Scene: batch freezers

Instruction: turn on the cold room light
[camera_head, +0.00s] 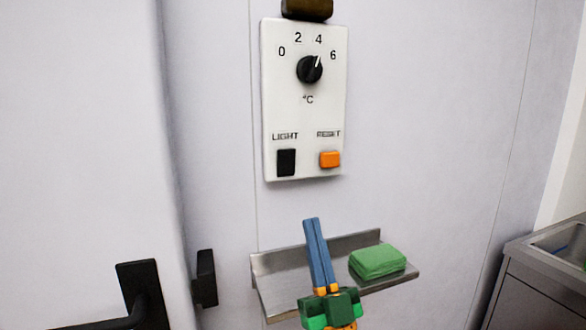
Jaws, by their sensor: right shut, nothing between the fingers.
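A white control panel (306,117) is mounted on the pale wall. Its black LIGHT switch (286,162) is at the lower left, under the word LIGHT. An orange RESET button (329,159) is at the lower right. My right gripper (312,222) points up below the panel, in front of a metal shelf. Its two blue fingers are together with nothing between them. It appears apart from the switch. My left gripper is out of view.
The metal shelf (281,264) juts from the wall and bears a green block-like item (378,261). A black door handle (142,294) and black latch piece (205,279) are at lower left. A steel sink unit (545,265) stands at right. A dark brown object (307,9) sits above the panel.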

